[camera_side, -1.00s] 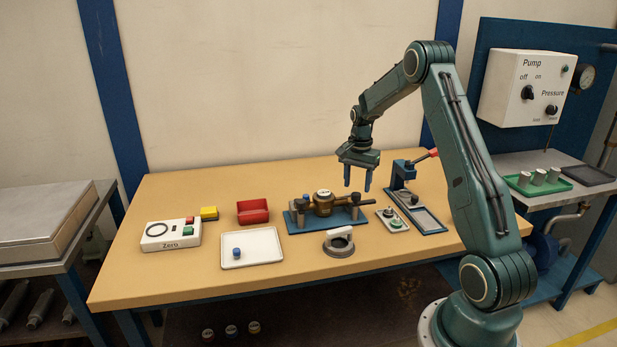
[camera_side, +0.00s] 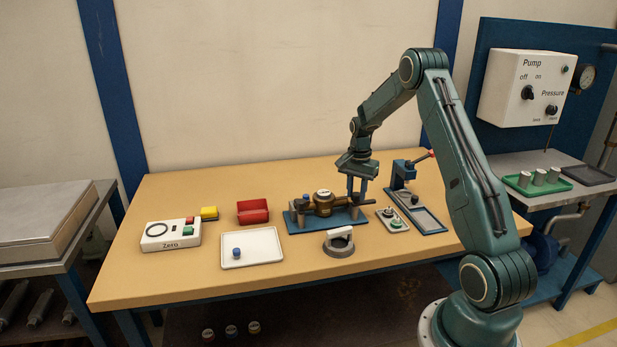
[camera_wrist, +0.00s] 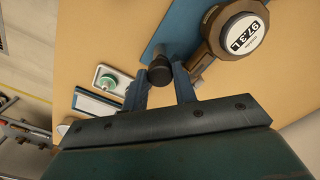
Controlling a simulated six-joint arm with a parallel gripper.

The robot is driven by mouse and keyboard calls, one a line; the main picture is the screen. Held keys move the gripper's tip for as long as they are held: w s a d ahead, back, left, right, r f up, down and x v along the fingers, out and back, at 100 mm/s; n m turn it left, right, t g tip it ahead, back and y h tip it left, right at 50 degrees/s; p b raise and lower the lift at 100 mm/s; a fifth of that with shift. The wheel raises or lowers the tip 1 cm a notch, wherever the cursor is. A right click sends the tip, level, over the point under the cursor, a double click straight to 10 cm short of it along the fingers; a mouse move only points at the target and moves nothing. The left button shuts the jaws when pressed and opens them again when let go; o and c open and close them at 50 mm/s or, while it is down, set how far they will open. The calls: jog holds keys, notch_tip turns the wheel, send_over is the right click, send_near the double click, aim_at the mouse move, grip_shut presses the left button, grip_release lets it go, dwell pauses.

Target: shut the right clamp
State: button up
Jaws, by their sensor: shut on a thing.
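The brass meter (camera_side: 322,204) sits on a blue fixture plate (camera_side: 297,226). Its white dial (camera_wrist: 243,34) reads 97.3 L in the wrist view. The right clamp (camera_side: 367,202) is at the right end of the fixture and has a dark lever; its round black knob (camera_wrist: 160,70) shows in the wrist view. My gripper (camera_side: 357,198) is down at this clamp. In the wrist view my blue fingers (camera_wrist: 158,82) stand on either side of the knob, shut on it. The left clamp, with a blue knob (camera_side: 305,199), is at the fixture's left end.
A small tray with a green-marked part (camera_side: 396,223) lies right of the fixture. A blue lever press (camera_side: 403,180) stands behind it. A grey ring with a white handle (camera_side: 339,243) is in front. A white tray (camera_side: 262,262) and red bin (camera_side: 253,211) are left.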

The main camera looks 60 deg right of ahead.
jog(key=shift+n, duration=0.5)
jog(key=n, duration=0.3)
jog(key=shift+n, duration=0.3)
jog(key=n, duration=0.4)
jog(key=shift+n, duration=0.3)
jog(key=n, duration=0.8)
jog(key=shift+n, duration=0.4)
jog(key=o, duration=1)
jog(key=shift+c, duration=0.2)
jog(key=shift+r, duration=0.1)
